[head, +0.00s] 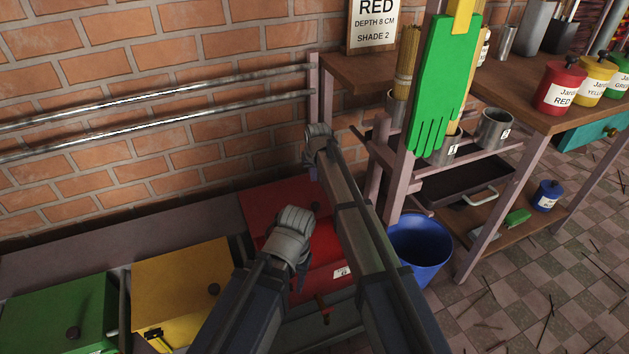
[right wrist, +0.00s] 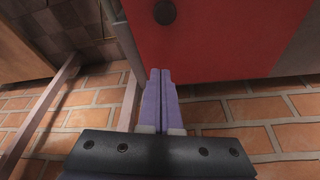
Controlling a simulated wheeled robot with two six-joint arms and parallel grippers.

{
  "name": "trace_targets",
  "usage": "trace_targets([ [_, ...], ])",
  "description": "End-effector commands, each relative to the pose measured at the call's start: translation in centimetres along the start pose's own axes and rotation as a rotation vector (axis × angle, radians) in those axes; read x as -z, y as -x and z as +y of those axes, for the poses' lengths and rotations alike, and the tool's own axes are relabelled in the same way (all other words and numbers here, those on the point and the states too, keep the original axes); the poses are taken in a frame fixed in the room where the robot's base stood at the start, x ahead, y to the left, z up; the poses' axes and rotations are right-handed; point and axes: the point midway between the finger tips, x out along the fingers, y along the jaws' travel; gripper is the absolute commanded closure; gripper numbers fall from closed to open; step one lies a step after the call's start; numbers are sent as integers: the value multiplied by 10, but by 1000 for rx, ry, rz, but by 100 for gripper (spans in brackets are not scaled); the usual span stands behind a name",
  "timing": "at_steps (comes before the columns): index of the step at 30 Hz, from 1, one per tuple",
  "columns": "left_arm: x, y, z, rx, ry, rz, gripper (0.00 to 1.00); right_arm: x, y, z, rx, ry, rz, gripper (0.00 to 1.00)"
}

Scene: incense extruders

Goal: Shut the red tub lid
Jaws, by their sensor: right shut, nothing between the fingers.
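The red tub (head: 318,282) stands at the lower middle of the head view. Its dark red lid (head: 268,201) is raised, with bright red showing below it; its exact angle is unclear. A dark knob (head: 315,206) is on the lid. In the right wrist view the lid (right wrist: 225,40) fills the upper right. My right gripper (head: 313,174) is shut and empty at the lid's far side; its fingers (right wrist: 160,78) point beside the lid, and contact is unclear.
A yellow tub (head: 180,272) and a green tub (head: 60,312) stand to the left with lids down. A blue bucket (head: 420,250) and a wooden rack leg (head: 398,185) are close on the right. The brick wall (head: 150,150) with metal rails is behind.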

Motion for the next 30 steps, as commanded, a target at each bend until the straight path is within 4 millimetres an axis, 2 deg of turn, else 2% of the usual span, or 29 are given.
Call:
trace_targets([
  [1, 1, -11, 1, 0, 1, 0, 51, -1, -11, 0, 0, 0, 0, 100],
  [18, 6, -90, 9, 0, 2, 5, 51, -2, -96, 0, 0, 0, 0, 100],
  [20, 5, -81, 8, 0, 2, 5, 51, -17, -80, 0, 0, 1, -1, 100],
  [24, 5, -80, 8, 0, 2, 5, 51, -34, -74, 0, 0, 1, 0, 100],
  [30, 5, -80, 8, 0, 2, 5, 51, -39, -72, 0, 0, 1, 0, 100],
])
